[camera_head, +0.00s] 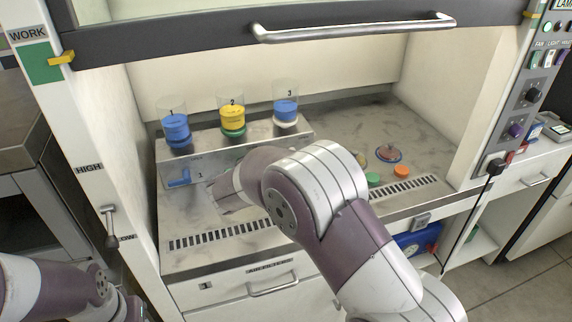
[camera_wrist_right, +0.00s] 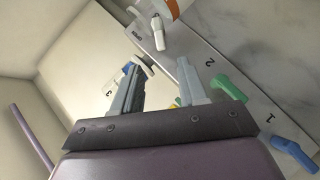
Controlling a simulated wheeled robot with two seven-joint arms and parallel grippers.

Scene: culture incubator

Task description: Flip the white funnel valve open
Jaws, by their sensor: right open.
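In the right wrist view, the white valve lever (camera_wrist_right: 158,32) sticks out from the stand's front face near the top. My right gripper (camera_wrist_right: 158,66) is open and empty; its fingertips point toward the lever's side of the stand and appear apart from it. A green valve lever (camera_wrist_right: 230,88) and a blue one (camera_wrist_right: 293,153) lie to the right, near labels 2 and 1. In the head view the stand (camera_head: 168,151) carries three funnels. Funnel 3 (camera_head: 286,110) has a white base. My right arm hides its valve and the right gripper there. My left gripper is not visible.
Funnel 1 (camera_head: 175,130) and funnel 2 (camera_head: 232,120) stand left of funnel 3. Green (camera_head: 373,178) and orange (camera_head: 401,171) pieces and a round dish (camera_head: 388,154) lie on the cabinet floor at right. The raised sash (camera_head: 350,28) crosses above the opening.

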